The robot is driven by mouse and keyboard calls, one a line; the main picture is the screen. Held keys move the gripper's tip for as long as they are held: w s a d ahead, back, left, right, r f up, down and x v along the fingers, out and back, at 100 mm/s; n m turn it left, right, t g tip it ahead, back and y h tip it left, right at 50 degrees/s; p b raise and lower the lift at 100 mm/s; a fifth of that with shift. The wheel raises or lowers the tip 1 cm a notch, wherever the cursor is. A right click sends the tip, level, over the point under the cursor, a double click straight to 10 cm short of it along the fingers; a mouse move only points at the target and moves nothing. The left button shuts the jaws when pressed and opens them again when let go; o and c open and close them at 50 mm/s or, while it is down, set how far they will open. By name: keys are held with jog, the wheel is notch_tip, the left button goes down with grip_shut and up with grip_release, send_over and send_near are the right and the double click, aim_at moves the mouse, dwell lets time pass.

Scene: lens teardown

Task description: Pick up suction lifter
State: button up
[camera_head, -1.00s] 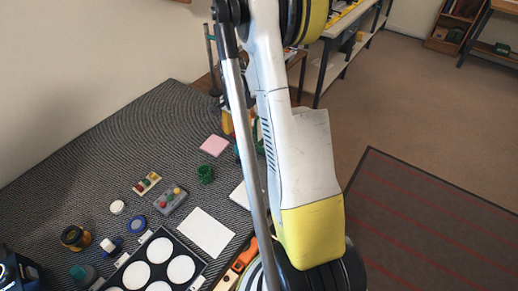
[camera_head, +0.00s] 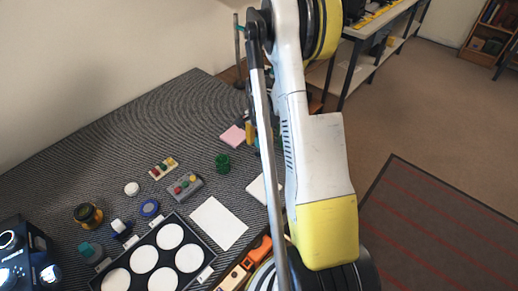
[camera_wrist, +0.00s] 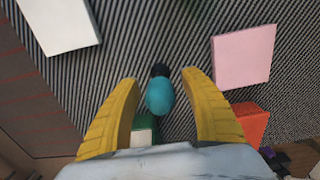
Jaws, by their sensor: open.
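A teal bulb with a black end (camera_wrist: 160,97), which looks like the suction lifter, shows in the wrist view over the striped mat. My gripper (camera_wrist: 160,78) is open, with one yellow finger on each side of the bulb. Gaps show between the bulb and both fingers, so it is not gripped. I cannot tell how far below the fingertips it lies. In the head view my arm hides most of the gripper area, and I cannot make out the lifter clearly there.
A pink pad (camera_wrist: 244,57) lies right of the fingers, a white pad (camera_wrist: 57,24) upper left. An orange-red block (camera_wrist: 250,123) is close to the right finger. A green thing (camera_wrist: 148,124) is near the bulb. The black tray (camera_head: 206,274) with white discs stands farther along the mat.

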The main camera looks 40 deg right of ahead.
grip_shut()
